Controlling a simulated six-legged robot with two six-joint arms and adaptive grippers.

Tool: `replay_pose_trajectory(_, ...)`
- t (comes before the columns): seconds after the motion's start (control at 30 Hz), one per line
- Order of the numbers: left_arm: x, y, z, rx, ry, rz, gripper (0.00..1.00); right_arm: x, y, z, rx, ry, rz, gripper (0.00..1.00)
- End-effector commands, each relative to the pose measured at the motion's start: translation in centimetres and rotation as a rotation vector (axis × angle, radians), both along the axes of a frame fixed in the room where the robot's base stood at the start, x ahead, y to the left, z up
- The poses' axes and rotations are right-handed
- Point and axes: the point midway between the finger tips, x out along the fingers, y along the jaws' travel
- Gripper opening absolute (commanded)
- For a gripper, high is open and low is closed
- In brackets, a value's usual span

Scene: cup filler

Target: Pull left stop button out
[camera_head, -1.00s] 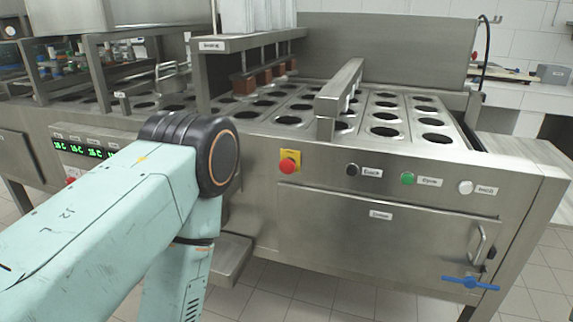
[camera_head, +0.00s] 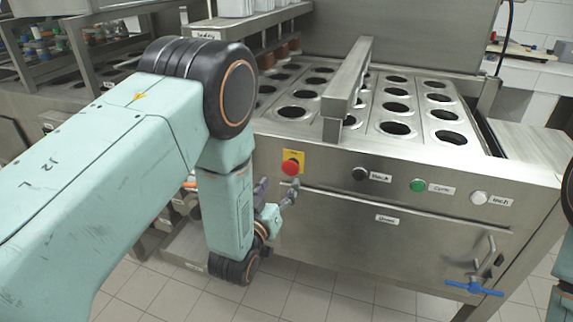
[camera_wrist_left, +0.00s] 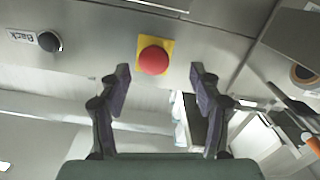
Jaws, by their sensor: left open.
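A red mushroom-shaped stop button (camera_head: 291,168) sits on a yellow plate (camera_head: 293,156) on the machine's steel front. In the left wrist view the red button (camera_wrist_left: 153,60) is nearly centred, ahead of the fingers. My left gripper (camera_head: 277,190) is just below the button in the head view, in front of the panel. In the wrist view my left gripper (camera_wrist_left: 159,80) is open, with one dark finger on each side of the button. The fingers show no clear contact with it. My right gripper is not in view.
Black (camera_head: 360,174), green (camera_head: 418,185) and white (camera_head: 479,198) buttons line the panel to the right. A long steel bar (camera_head: 347,85) crosses the cup holes on top.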

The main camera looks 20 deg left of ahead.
Motion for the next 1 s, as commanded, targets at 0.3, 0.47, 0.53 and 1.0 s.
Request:
replay_pose_trajectory(0.3, 3.1, -0.3, 0.2, -0.014, -0.014, -0.002, 0.64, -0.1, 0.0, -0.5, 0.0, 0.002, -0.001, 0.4)
replay_pose_trajectory(0.47, 5.4, -0.3, 0.1, -0.012, -0.011, 0.001, 0.64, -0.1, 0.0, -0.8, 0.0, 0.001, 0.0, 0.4)
replay_pose_trajectory(0.53, 6.2, -0.3, 0.1, -0.012, -0.011, 0.001, 0.64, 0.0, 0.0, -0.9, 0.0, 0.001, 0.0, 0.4)
replay_pose_trajectory(1.0, 7.7, -0.2, 0.1, -0.011, -0.008, 0.001, 0.63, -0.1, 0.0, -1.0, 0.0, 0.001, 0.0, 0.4)
